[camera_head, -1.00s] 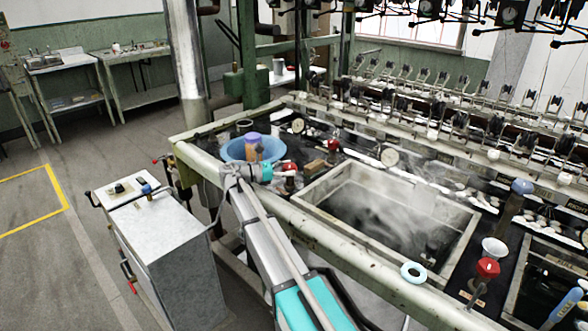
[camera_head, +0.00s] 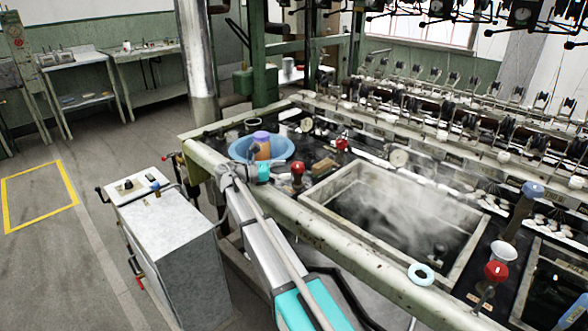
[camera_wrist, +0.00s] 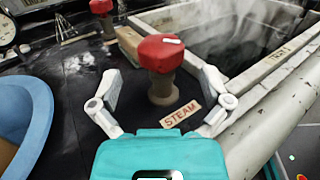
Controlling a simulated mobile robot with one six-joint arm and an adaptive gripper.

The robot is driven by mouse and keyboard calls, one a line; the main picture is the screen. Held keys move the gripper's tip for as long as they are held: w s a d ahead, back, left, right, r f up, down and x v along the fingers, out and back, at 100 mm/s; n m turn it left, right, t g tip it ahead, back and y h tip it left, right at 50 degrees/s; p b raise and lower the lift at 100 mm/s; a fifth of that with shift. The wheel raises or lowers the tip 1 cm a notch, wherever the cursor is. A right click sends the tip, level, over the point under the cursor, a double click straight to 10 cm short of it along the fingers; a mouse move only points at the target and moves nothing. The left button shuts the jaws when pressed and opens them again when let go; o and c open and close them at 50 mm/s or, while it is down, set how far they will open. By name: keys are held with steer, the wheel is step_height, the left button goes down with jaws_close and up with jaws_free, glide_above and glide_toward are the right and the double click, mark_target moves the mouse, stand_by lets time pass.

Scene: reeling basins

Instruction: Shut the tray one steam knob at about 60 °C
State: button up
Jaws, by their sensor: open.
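A red steam knob (camera_wrist: 160,55) on a tan stem stands upright in the wrist view, with a "STEAM" label (camera_wrist: 181,115) at its foot. My gripper (camera_wrist: 160,92) is open, one finger on each side of the stem with gaps showing. It holds nothing. In the head view the knob (camera_head: 297,168) stands left of the steaming tray (camera_head: 312,198), just right of my gripper (camera_head: 274,174). Its fingers are small and hard to make out there. The tray's pale wall (camera_wrist: 262,88) bears a label that I cannot read fully.
A blue basin (camera_head: 284,148) holding an orange and purple object is close on the gripper's left. A second red knob (camera_head: 342,144) and a tan block (camera_head: 323,166) stand behind the knob. Another red knob (camera_head: 497,271) and a blue-topped knob (camera_head: 532,189) are at the right.

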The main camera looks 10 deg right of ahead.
mark_target(295, 172)
steer(key=a, duration=0.8)
steer(key=shift+s, duration=0.2)
stand_by(1.2)
steer(key=shift+s+d+n+t, duration=0.3)
steer(key=shift+s+d+t, duration=0.05)
steer(key=shift+d+t, duration=0.1)
steer(key=s+d+n+t+y, duration=0.1)
steer(key=s+d+n+t, duration=0.1)
steer(key=t, duration=0.1)
steer(key=s+d+n+t+y, duration=0.1)
steer(key=s+d+n+t, duration=0.1)
steer(key=t, duration=0.1)
steer(key=shift+d+t, duration=0.2)
steer(key=shift+t, duration=0.05)
steer(key=s+n+t+y, duration=0.1)
steer(key=n+t, duration=0.1)
steer(key=s+n+t+y, duration=0.1)
steer(key=s+t+y, duration=0.1)
steer(key=s+n+t+y, duration=0.2)
steer(key=shift+s+d+f+n, duration=0.1)
steer(key=shift+s+d+n, duration=0.2)
steer(key=shift+d, duration=0.1)
steer(key=shift+s+a+n+t+y, duration=0.3)
steer(key=shift+s+n+t+y, duration=0.4)
steer(key=shift+y, duration=0.4)
steer(key=shift+w, duration=0.1)
steer(key=shift+w, duration=0.1)
steer(key=x, duration=1.3)
steer(key=shift+w+d, duration=0.2)
steer(key=shift+w, duration=0.05)
